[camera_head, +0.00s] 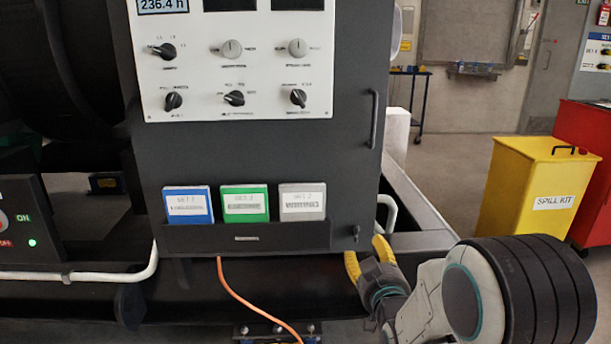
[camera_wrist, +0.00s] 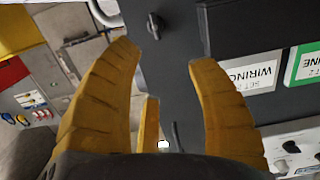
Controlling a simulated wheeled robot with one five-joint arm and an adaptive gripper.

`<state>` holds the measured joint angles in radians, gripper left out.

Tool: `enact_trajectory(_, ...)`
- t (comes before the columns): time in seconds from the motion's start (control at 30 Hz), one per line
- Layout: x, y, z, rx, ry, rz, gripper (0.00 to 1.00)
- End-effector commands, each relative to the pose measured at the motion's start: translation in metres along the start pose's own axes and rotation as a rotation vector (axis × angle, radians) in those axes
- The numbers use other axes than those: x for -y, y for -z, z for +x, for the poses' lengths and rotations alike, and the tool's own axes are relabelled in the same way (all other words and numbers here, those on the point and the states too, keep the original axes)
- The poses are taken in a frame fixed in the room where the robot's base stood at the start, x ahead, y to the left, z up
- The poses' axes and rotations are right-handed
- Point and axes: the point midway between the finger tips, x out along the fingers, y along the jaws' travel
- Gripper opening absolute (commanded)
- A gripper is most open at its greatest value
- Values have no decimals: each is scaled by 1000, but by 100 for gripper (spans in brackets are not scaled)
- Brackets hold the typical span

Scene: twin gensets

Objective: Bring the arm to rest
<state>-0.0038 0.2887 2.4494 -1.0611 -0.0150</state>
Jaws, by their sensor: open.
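My gripper (camera_head: 367,262) is at the lower right of the head view, just right of the control cabinet's lower edge. Its yellow fingers also show in the wrist view (camera_wrist: 165,55), spread apart with nothing between them. The dark face of the control cabinet (camera_head: 255,150) lies beyond them, with a small black latch (camera_wrist: 154,26) in the wrist view. My arm reaches in from the lower right of the head view.
A rack on the cabinet holds a blue binder (camera_head: 188,205), a green binder (camera_head: 245,203) and a grey binder (camera_head: 303,202). An orange cable (camera_head: 245,302) hangs below. A yellow spill kit bin (camera_head: 528,190) stands at right. Open floor (camera_head: 445,165) lies behind my arm.

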Motion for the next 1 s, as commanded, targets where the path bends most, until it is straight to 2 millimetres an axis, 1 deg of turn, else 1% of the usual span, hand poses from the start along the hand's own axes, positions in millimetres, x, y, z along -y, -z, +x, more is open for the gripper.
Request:
enact_trajectory(0.03,-1,30,-8,30,0,1,53)
enact_trajectory(0.1,-1,48,-17,88,0,1,53)
enact_trajectory(0.27,-2,85,-42,224,1,2,53)
enact_trajectory(0.47,-3,128,-83,393,3,4,53)
enact_trajectory(0.57,-4,150,-106,479,3,5,53)
enact_trajectory(0.77,-4,194,-160,647,4,7,53)
enact_trajectory(0.97,-5,237,-221,816,5,9,53)
enact_trajectory(1.0,-5,246,-234,850,5,9,53)
